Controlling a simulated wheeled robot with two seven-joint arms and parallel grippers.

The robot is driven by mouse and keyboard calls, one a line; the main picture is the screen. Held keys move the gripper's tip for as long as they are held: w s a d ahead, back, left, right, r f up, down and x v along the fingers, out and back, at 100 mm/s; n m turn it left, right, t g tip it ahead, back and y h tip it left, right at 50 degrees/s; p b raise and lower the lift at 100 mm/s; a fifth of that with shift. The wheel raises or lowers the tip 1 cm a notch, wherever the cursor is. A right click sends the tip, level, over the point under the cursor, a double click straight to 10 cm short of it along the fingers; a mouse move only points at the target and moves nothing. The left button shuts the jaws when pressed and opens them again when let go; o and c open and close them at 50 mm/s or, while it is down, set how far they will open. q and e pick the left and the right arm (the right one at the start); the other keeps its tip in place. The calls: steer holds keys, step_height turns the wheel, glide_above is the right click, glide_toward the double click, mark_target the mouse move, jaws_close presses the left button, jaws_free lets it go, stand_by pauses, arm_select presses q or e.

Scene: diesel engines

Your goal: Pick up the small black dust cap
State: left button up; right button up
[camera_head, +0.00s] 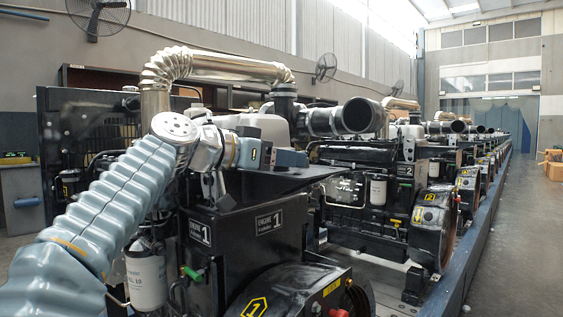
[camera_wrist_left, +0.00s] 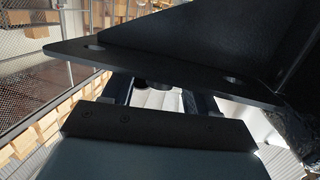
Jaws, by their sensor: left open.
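My left arm comes in from the left in the head view, and its gripper (camera_head: 286,158) is beside the black plate on top of engine 1 (camera_head: 245,222). In the left wrist view the two fingers of my left gripper (camera_wrist_left: 160,98) are apart, under the edge of a dark plate (camera_wrist_left: 175,72). Small dark round shapes (camera_wrist_left: 158,86) show between the fingers, just below the plate edge. One may be the black dust cap, but I cannot tell for sure. The cap cannot be made out in the head view. My right gripper is not in view.
A silver exhaust pipe (camera_head: 225,68) arches over my left arm. A large black intake pipe (camera_head: 350,117) stands behind the gripper. Engine 2 (camera_head: 375,190) and more engines run back along a blue rail.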

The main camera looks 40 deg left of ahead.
arm_select(q)
steer(key=c, duration=1)
steer(key=shift+r, duration=0.5)
step_height(320, 180, up, 7)
steer(key=shift+d+r+p, duration=0.15)
steer(key=shift+p, duration=0.95)
steer(key=shift+d+r, duration=0.1)
steer(key=shift+r, duration=0.65)
steer(key=shift+a+r, duration=0.1)
steer(key=shift+a, duration=0.15)
